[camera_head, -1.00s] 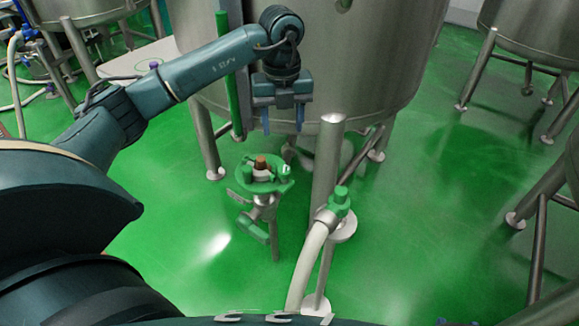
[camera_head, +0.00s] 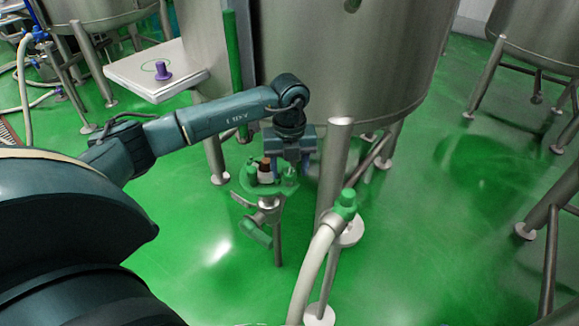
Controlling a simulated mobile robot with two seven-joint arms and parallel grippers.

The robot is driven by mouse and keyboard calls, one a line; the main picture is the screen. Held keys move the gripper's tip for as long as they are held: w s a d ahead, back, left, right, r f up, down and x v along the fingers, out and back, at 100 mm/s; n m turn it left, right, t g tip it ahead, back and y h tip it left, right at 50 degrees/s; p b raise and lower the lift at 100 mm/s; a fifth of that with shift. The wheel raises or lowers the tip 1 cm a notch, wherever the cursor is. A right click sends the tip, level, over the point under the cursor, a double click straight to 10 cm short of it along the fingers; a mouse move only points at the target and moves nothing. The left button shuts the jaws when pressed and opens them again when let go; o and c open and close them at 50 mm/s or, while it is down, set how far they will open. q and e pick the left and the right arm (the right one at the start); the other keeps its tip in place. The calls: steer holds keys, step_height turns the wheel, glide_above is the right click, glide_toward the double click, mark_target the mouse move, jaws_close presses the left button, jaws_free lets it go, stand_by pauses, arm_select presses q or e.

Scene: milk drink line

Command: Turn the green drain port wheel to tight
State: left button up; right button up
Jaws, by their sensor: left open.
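A green round part (camera_head: 243,189), which looks like the drain port wheel, sits on top of a metal fitting on a thin post in front of the big steel tank. A small white piece with a brown top (camera_head: 266,172) stands upright at its middle, with green lugs around it. My left gripper (camera_head: 287,162) is open and points down, its fingers just above and over the right and back part of the green part. It hides some of that part; I cannot tell whether the fingers touch it. My right gripper is not in view.
The steel tank (camera_head: 340,60) rises right behind, with a tank leg (camera_head: 333,165) close to the right. A pale hose (camera_head: 311,270) with a green end (camera_head: 346,203) stands front right. A tray (camera_head: 150,85) holds a purple piece (camera_head: 162,71).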

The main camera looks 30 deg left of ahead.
arm_select(q)
steer(key=c, duration=1)
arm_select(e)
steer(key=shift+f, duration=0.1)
